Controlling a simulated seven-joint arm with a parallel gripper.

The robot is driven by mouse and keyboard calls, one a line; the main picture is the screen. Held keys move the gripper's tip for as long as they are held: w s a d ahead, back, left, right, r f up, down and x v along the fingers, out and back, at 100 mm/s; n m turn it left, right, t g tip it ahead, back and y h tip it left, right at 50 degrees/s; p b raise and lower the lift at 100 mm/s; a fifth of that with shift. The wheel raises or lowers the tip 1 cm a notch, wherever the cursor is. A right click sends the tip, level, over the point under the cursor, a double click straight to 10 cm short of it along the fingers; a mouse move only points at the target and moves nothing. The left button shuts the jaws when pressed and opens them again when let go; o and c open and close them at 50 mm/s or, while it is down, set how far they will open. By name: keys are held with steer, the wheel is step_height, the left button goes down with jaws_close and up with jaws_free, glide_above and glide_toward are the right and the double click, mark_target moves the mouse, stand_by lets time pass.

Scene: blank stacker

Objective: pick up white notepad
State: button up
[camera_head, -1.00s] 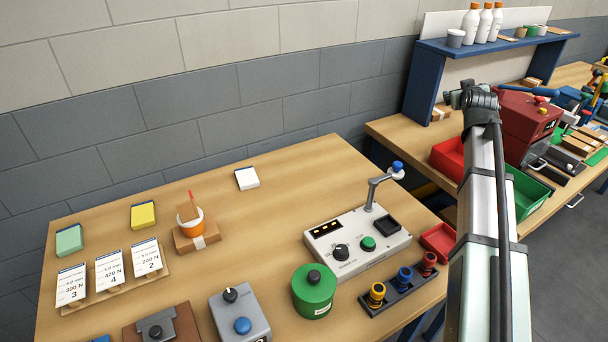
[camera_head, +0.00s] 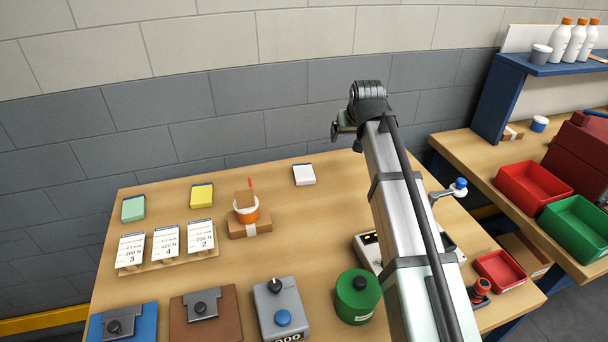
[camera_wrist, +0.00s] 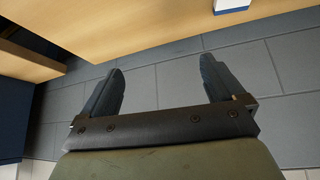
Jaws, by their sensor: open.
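The white notepad (camera_head: 304,175) lies flat near the back edge of the wooden table in the head view, with a dark blue strip along its far edge. In the wrist view, part of a white pad with a blue edge (camera_wrist: 231,5) shows at the top, cut off by the frame; it looks like the same notepad. My gripper (camera_wrist: 160,82) is open and empty in the wrist view, with grey wall behind its fingers. It is apart from the notepad. In the head view my arm is raised to the right of the notepad, and the fingers cannot be made out.
Yellow (camera_head: 202,195) and green (camera_head: 133,208) notepads lie left of the white one. A green cylinder (camera_head: 358,297) stands in front. The table around the white notepad is clear.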

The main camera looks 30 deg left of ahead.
steer(key=s+a+f+g, duration=0.1)
steer(key=s+a+g, duration=0.1)
steer(key=s+a, duration=0.7)
glide_toward(305, 174)
steer(key=shift+w+a+f+n+h, duration=0.15)
steer(key=shift+a+f+h, duration=0.05)
steer(key=shift+f, duration=0.4)
steer(key=shift+w+a+f+n+h, duration=0.15)
steer(key=shift+a+f+h, duration=0.1)
steer(key=shift+f, duration=0.35)
steer(key=shift+a+x, duration=0.1)
steer(key=shift+x, duration=1.3)
steer(key=shift+a+x, duration=0.15)
steer(key=shift+x, duration=1.25)
steer(key=c, duration=1.2)
steer(key=shift+o, duration=0.2)
steer(key=shift+r, duration=0.15)
